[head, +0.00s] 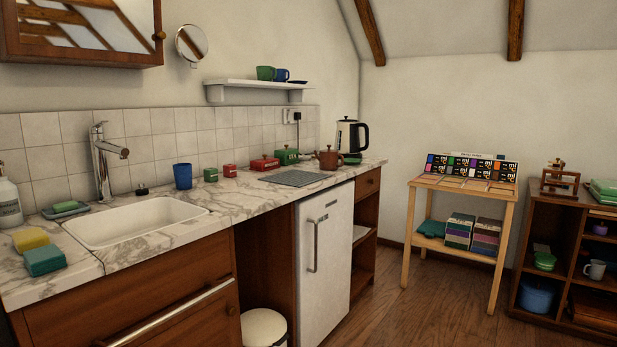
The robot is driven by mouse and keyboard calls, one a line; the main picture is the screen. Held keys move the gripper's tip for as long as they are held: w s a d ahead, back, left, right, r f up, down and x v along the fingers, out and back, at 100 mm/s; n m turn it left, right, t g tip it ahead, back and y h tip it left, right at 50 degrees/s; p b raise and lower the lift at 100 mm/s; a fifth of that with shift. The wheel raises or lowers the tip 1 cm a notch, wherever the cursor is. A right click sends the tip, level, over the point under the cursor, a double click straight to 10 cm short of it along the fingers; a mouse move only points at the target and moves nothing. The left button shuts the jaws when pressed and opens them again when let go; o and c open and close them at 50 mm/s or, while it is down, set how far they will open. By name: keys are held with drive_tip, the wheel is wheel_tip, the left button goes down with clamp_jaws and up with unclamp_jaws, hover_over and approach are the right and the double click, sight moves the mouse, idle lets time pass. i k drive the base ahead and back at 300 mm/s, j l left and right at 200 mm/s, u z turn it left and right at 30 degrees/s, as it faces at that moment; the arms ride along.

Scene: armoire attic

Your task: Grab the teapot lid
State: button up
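A brown teapot (328,159) stands upright on the marble counter (250,190), toward its far right end, in the head view. Its lid (329,150) seems to sit on top of the pot; it is small at this distance and its outline is hard to make out. A white and black kettle (352,136) stands just behind and to the right of the teapot. My gripper is not in view, so nothing shows of what it holds.
Near the teapot are a green box (287,156), a red box (264,163) and a grey mat (292,178). A blue cup (183,176) stands by the sink (135,221). A white bin (264,328) and fridge (325,250) stand below.

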sight(329, 149)
drive_tip(key=i+l, duration=0.2)
drive_tip(key=i+l+u, duration=0.1)
drive_tip(key=l, duration=0.3)
drive_tip(key=i+l, duration=0.25)
drive_tip(key=i+l+u, duration=0.1)
drive_tip(key=i+l, duration=0.25)
drive_tip(key=i, duration=0.15)
drive_tip(key=i+l+u, duration=0.1)
drive_tip(key=i+l, duration=0.3)
drive_tip(key=i, duration=0.15)
